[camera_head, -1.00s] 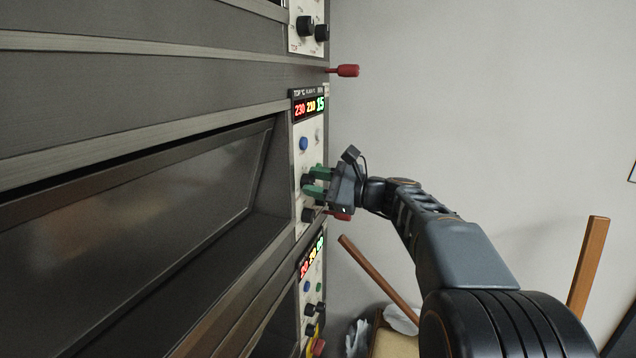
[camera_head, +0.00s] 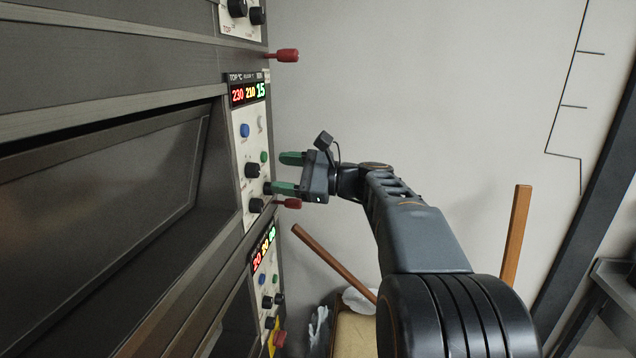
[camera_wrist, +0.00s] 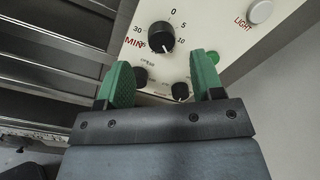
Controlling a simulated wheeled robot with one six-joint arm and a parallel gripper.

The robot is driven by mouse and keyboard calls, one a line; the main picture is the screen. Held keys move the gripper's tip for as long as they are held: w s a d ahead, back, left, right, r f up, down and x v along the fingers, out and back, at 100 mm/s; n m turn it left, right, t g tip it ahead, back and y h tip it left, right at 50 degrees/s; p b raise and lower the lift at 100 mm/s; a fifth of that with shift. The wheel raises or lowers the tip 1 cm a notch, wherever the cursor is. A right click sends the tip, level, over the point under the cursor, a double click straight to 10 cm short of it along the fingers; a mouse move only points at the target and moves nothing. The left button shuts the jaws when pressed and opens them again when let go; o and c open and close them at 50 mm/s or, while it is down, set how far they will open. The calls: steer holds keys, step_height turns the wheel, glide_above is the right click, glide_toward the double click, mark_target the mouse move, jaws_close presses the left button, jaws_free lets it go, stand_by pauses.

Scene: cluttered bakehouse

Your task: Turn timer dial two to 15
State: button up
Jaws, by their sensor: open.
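The timer dial (camera_head: 252,170) is a black knob on the pale control panel of the middle oven deck. In the wrist view the dial (camera_wrist: 161,37) sits inside a printed minute scale, with a white mark on its lower side. The display (camera_head: 248,93) above reads 230, 210 and a green 15. My gripper (camera_head: 288,173) is open and empty, to the right of the panel, with its green fingers pointing at it. In the wrist view the gripper (camera_wrist: 163,68) has its fingers apart, below the dial and clear of it.
A blue button (camera_head: 245,130) and green button (camera_head: 264,156) are on the same panel. Red handles (camera_head: 286,55) stick out above and below (camera_head: 290,203). The lower deck's panel (camera_head: 268,288) is beneath. Wooden poles (camera_head: 516,235) lean at right. Open wall space lies behind my arm.

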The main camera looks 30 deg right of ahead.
steer(key=b+v, duration=0.1)
steer(key=v, duration=0.7)
steer(key=shift+d, duration=0.15)
steer(key=shift+s, duration=0.15)
step_height(320, 180, down, 16)
steer(key=s+n+g+h, duration=0.2)
steer(key=n+g+h, duration=0.1)
steer(key=h, duration=0.4)
steer(key=s+a+f+n+g+h, duration=0.3)
steer(key=s+a+f+n+h, duration=0.4)
steer(key=s+a+f+n, duration=0.3)
steer(key=s+n, duration=0.2)
steer(key=n, duration=0.2)
steer(key=shift+s+a+f+n+g+h, duration=0.2)
steer(key=shift+a+f+n+g+h, duration=0.05)
steer(key=shift+f+n+g+h, duration=0.1)
